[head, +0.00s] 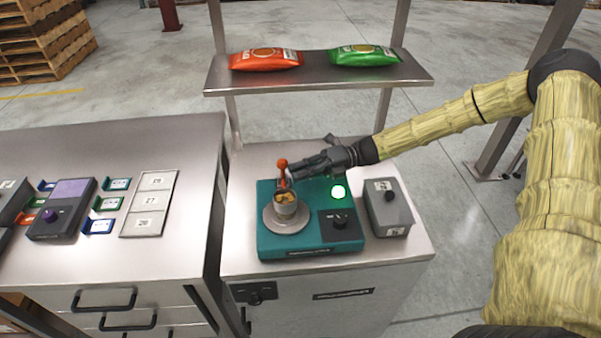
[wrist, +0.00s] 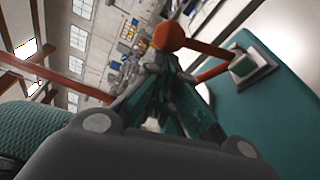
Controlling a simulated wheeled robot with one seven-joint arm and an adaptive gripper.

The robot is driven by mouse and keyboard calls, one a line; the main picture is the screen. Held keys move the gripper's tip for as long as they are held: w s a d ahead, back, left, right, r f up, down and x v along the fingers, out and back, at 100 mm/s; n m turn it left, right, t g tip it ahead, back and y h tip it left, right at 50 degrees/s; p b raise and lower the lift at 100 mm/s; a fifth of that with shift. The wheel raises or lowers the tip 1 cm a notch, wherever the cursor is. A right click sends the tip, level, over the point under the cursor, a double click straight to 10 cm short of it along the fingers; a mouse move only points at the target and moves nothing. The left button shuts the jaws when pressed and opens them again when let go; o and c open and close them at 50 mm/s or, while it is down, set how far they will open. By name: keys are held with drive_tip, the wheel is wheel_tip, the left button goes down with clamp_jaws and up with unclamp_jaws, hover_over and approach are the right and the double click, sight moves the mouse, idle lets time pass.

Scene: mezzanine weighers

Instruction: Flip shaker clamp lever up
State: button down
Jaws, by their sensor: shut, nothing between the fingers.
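The teal shaker (head: 310,247) stands on the steel cabinet top. A cup with orange-brown contents (head: 286,203) sits on its round grey plate (head: 272,221). The clamp lever (head: 283,165), orange-red with a ball end, stands up behind the cup in the head view. In the wrist view the lever's ball knob (wrist: 169,37) is just beyond my fingertips, and its arm runs to a grey bracket (wrist: 250,66) on the teal body. My gripper (head: 297,172) is shut and empty, its tips beside the lever; whether they touch it I cannot tell.
A shelf (head: 320,73) with red and green bags hangs behind. A bench (head: 110,250) with cards and a device is at left.

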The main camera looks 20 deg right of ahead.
drive_tip(key=w+m, duration=0.1)
drive_tip(key=w+r+m, duration=0.1)
drive_tip(key=shift+d+m+y, duration=0.15)
drive_tip(key=shift+m+y, duration=0.15)
drive_tip(key=shift+w+d+r+m+y+b, duration=0.2)
drive_tip(key=shift+w+m, duration=0.25)
drive_tip(key=shift+w, duration=0.35)
drive_tip(key=shift+w+d+f+m+b, duration=0.15)
drive_tip(key=shift+w+d+m, duration=0.25)
drive_tip(key=shift+w, duration=0.45)
drive_tip(key=shift+w+d+r+m+y+b, duration=0.1)
drive_tip(key=shift+w+d+m, duration=0.1)
drive_tip(key=shift+w+m, duration=0.45)
drive_tip(key=shift+w, duration=0.2)
drive_tip(key=d+f, duration=0.1)
drive_tip(key=d, duration=0.9)
drive_tip(key=shift+s+f, duration=0.2)
drive_tip(key=shift+s, duration=0.15)
